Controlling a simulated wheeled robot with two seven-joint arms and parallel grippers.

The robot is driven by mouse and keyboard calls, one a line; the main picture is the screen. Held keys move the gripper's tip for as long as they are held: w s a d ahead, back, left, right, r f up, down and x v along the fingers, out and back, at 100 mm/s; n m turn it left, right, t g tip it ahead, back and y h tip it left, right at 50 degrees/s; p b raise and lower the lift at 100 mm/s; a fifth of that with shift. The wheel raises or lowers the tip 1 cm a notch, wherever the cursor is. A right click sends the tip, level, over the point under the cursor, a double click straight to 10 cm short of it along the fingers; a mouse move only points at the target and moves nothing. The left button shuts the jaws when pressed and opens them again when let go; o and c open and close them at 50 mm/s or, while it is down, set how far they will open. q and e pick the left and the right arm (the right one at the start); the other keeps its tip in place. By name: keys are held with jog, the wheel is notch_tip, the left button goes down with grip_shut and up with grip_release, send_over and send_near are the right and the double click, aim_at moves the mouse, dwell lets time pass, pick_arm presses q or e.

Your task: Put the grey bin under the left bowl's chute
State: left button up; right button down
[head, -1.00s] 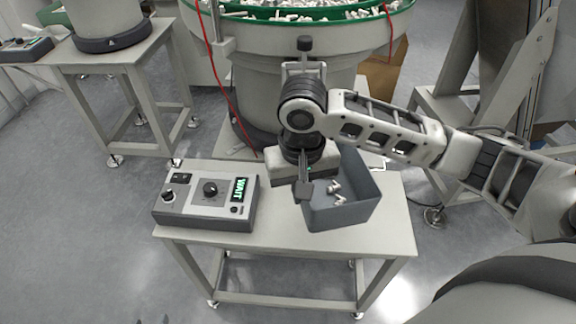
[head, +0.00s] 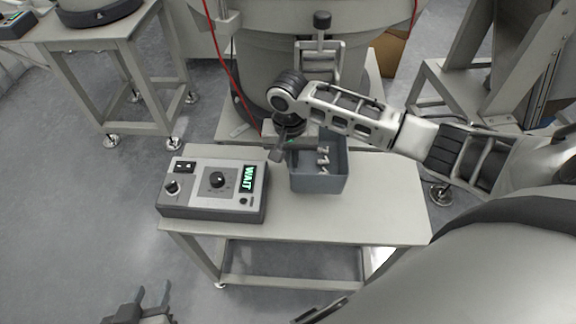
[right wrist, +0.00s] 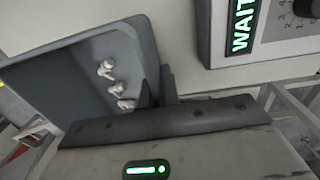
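The grey bin (head: 320,184) is at the back of the small table, close to the feeder's base, with several small white caps inside. It also shows in the right wrist view (right wrist: 60,88). My right gripper (head: 284,152) is at the bin's left wall. In the right wrist view its fingers (right wrist: 157,90) are closed on that wall, one on each side. I cannot tell whether the bin rests on the table or is slightly raised. The feeder body (head: 290,50) stands behind; its bowl top is out of frame, and I cannot make out a chute. My left gripper (head: 153,292) is open and empty at the bottom left.
A control box (head: 213,190) reading WAIT sits left of the bin on the table (head: 350,220). The table's front right is clear. Another table (head: 110,40) with a round base stands at back left. A cardboard box (head: 389,52) is behind on the floor.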

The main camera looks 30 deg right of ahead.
jog(key=w+f, duration=0.1)
jog(key=w+f+b, duration=0.1)
jog(key=w+f, duration=0.1)
jog(key=shift+d+f, duration=0.15)
jog(key=shift+f, duration=0.05)
jog(key=shift+s+f, duration=0.1)
jog(key=shift+f, duration=1.3)
jog(key=shift+f, duration=0.1)
jog(key=c, duration=1.6)
grip_release()
jog(key=shift+c, duration=0.2)
notch_tip(320, 180, up, 12)
jog(key=p, duration=0.1)
jog(key=shift+a+p, duration=0.25)
jog(key=shift+p, duration=0.05)
